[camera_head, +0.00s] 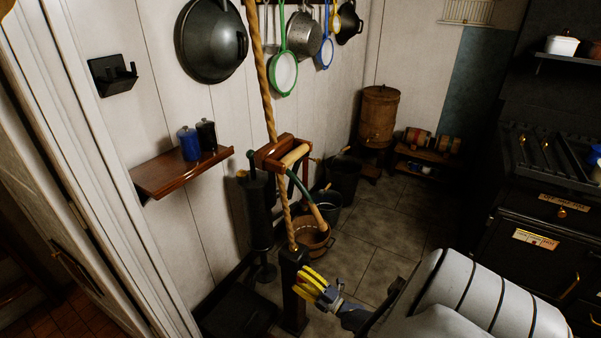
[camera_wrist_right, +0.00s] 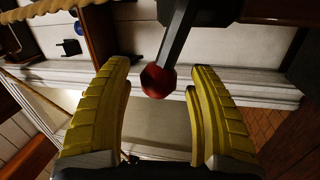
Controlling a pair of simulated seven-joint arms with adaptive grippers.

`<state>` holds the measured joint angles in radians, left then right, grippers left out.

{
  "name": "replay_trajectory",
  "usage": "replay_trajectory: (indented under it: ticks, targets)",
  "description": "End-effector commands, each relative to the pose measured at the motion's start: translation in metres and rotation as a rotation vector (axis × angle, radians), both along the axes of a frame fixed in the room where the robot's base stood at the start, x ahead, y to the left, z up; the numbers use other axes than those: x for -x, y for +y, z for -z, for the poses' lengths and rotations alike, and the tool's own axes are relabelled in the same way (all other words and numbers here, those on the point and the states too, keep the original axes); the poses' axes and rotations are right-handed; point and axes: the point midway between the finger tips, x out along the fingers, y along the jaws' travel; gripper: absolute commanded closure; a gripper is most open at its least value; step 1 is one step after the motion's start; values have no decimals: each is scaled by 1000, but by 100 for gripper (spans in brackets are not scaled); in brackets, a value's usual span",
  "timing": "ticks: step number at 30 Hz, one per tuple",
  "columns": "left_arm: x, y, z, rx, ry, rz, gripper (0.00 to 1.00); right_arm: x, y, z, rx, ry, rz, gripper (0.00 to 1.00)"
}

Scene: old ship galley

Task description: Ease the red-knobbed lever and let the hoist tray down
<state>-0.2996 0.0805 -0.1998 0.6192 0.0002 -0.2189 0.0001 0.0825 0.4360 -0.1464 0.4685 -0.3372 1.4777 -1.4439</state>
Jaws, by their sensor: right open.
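The red knob (camera_wrist_right: 157,82) of the lever (camera_wrist_right: 180,35) shows in the right wrist view, at the end of a dark bar. My right gripper (camera_wrist_right: 160,74) is open, with one yellow finger on each side of the knob. No clear contact shows. In the head view my right gripper (camera_head: 310,286) is beside a dark post (camera_head: 292,262) low in the middle; the knob cannot be made out there. I cannot clearly identify the hoist tray. My left gripper is out of view.
A wooden shelf (camera_head: 165,176) with a blue canister (camera_head: 189,144) and a black one (camera_head: 207,135) is on the left wall. Buckets (camera_head: 312,236) stand behind the post. A black stove (camera_head: 530,245) is at right. Open tiled floor (camera_head: 385,225) lies between.

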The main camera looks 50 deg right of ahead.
Motion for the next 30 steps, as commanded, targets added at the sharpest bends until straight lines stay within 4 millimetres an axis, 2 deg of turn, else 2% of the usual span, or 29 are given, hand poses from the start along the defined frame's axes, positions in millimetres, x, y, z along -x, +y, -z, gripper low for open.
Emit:
replay_trajectory:
  ticks: [5,21,30]
  targets:
    - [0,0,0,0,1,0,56,13,-2,3,1,1,1,42]
    - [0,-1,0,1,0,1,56,97,-11,19,0,3,0,42]
    - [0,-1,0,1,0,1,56,116,-13,22,0,2,-1,42]
